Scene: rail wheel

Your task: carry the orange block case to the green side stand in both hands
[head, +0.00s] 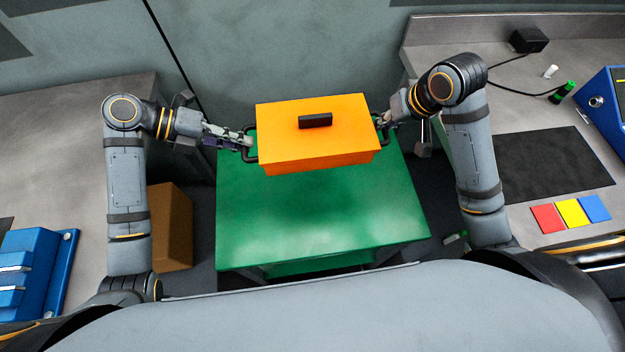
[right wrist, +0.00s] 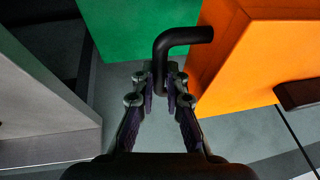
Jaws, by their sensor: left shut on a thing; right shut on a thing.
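The orange block case (head: 317,140) is in the middle of the head view, with a dark grip on its lid and a black side handle at each end. It appears over the far part of the green side stand (head: 320,220); I cannot tell whether it touches the top. My left gripper (head: 246,141) is shut on the left side handle. My right gripper (head: 384,119) is shut on the right side handle. In the right wrist view, the right gripper (right wrist: 160,85) closes on the black handle (right wrist: 185,36) beside the orange case (right wrist: 240,60), with the green stand (right wrist: 130,25) beyond.
Grey counters stand left and right. A brown box (head: 171,228) is left of the stand. On the right counter lie a black mat (head: 540,172), coloured cards (head: 572,213), a green-capped item (head: 562,92) and a blue device (head: 605,105). The near part of the stand's top is clear.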

